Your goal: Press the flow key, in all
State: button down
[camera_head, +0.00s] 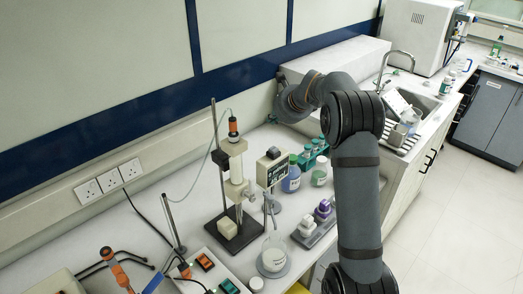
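I cannot make out which key is the flow key; no lettering on any key is readable. A box (190,258) at the bottom of the picture carries an orange-red rocker switch (204,262) and a green one (229,286). A small unit with a dark lit display (273,170) stands behind a glass flask (273,256). A packed column (236,165) is clamped on a stand (216,150) with an orange-topped fitting (233,127).
Blue-labelled bottle (291,180), green tube rack (312,155) and a grey tray (315,231) with purple-topped items stand between the column and my arm. Thin tubing and black cables cross the left side. A sink (412,97) lies behind on the right. The floor at right is clear.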

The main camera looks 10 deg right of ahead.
aim_at(274, 150)
jog(key=f+b, duration=0.8)
jog(key=f, duration=0.1)
jog(key=shift+d, duration=0.2)
dwell(1.6)
jog(key=shift+f+b, duration=0.35)
jog(key=shift+b, duration=0.1)
jog(key=shift+f+b, duration=0.45)
jog(key=shift+f, duration=0.05)
dwell(0.5)
jog(key=shift+r, duration=0.15)
jog(key=shift+r+p, duration=0.8)
